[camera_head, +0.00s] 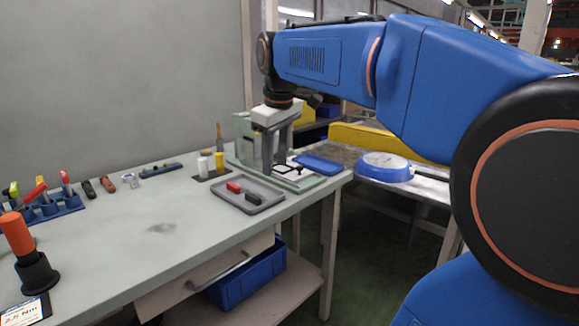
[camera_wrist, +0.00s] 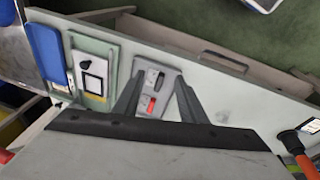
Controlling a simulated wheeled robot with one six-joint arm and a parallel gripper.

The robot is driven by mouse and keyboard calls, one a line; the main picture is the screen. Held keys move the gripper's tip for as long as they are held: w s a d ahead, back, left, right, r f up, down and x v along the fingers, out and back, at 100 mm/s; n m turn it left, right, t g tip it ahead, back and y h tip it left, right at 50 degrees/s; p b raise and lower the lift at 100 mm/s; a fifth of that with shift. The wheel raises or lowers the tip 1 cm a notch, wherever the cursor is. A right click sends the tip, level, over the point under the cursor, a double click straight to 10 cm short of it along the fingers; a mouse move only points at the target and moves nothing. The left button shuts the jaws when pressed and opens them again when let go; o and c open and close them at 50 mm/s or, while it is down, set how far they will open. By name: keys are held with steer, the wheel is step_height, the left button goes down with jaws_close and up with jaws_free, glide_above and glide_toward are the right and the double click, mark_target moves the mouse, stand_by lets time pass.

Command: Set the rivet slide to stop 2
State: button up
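A pale green fixture (camera_head: 326,182) stands at the table's far right corner, with an upright plate (camera_head: 242,130) at its back. The wrist view shows its green base (camera_wrist: 88,45) with a small dark knob (camera_wrist: 86,65) and a black-framed pale square (camera_wrist: 95,85). I cannot tell for sure which part is the rivet slide, and no stop numbers are readable. My gripper (camera_head: 276,164) hangs fingers down above or in front of the fixture. In the wrist view its fingers (camera_wrist: 158,80) are apart, with nothing held between them.
A grey tray (camera_head: 222,198) with a red and a dark piece sits near the fixture. A blue slab (camera_head: 318,163) lies at the fixture's right side. Small bottles (camera_head: 205,160) stand left of it. The table's middle is clear.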

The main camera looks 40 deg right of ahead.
mark_target(300, 167)
steer(key=w+d+r+m+t+h, duration=0.1)
steer(key=w+d+r+m, duration=0.35)
steer(key=d, duration=0.25)
steer(key=w+d+r+m+h, duration=0.1)
steer(key=w+d+r+m, duration=0.2)
steer(key=d+m, duration=0.35)
steer(key=x, duration=1.7)
steer(key=shift+s+f, duration=0.1)
steer(key=shift+f, duration=0.25)
jaws_close()
